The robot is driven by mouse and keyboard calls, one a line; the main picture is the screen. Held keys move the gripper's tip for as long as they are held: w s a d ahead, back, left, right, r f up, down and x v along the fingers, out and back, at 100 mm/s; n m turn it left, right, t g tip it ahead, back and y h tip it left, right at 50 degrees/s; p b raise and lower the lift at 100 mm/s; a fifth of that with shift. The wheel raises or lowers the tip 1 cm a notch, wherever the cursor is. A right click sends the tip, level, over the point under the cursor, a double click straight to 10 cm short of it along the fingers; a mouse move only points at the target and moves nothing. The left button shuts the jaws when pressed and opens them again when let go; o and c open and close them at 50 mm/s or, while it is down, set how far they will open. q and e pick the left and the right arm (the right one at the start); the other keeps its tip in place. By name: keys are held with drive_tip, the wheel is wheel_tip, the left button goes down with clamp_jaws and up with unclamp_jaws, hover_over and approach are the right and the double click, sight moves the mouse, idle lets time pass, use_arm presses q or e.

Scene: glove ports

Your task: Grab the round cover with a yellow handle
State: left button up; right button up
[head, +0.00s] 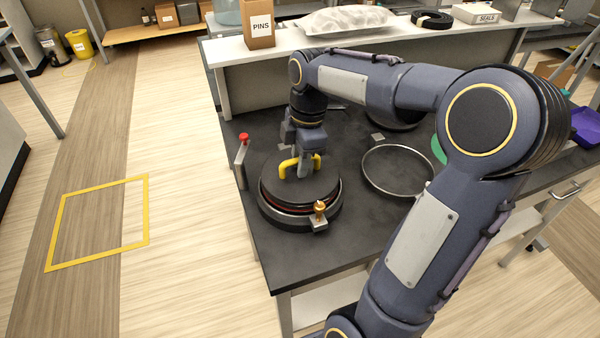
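The round dark cover (322,196) sits on a round black base with a metal rim on the black bench top. Its yellow handle (287,166) arches over the top. My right gripper (304,171) points down at the middle of the handle, with a grey finger in front of the yellow bar. The far finger is mostly hidden, so I cannot tell whether it is shut on the handle. My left gripper is not in view.
An orange-topped clamp (320,210) is at the base's front edge. A red-knobbed upright (243,145) stands to the left. A shelf with a PINS box (258,25) runs along the back.

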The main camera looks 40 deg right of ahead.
clamp_jaws()
drive_tip(key=shift+r, duration=0.1)
